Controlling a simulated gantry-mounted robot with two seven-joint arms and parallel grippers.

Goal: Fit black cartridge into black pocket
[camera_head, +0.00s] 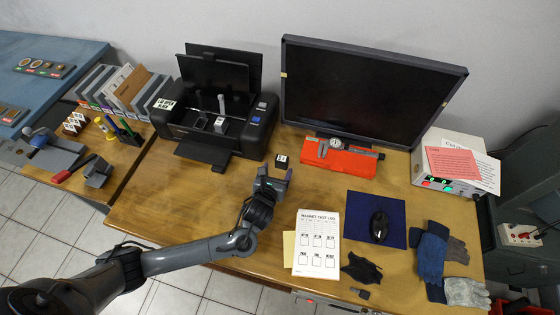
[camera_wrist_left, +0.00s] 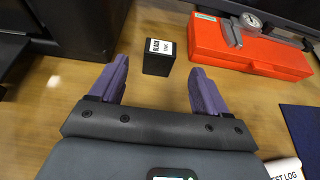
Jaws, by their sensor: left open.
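The black cartridge (camera_head: 281,160) is a small dark block with a white label on top. It stands upright on the wooden desk, right of the printer (camera_head: 262,140). In the left wrist view the cartridge (camera_wrist_left: 158,62) shows its label reading "BLACK". My left gripper (camera_head: 273,180) is open and empty. Its purple fingers (camera_wrist_left: 160,80) point at the cartridge, which sits just beyond and between the fingertips in that view, apart from them. The printer's lid is raised and a carriage (camera_head: 221,126) shows inside. I cannot make out the black pocket clearly. My right gripper is out of view.
A red case (camera_head: 340,160) with calipers on it lies right of the cartridge, below the monitor (camera_head: 362,92). The desk left of my gripper is clear.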

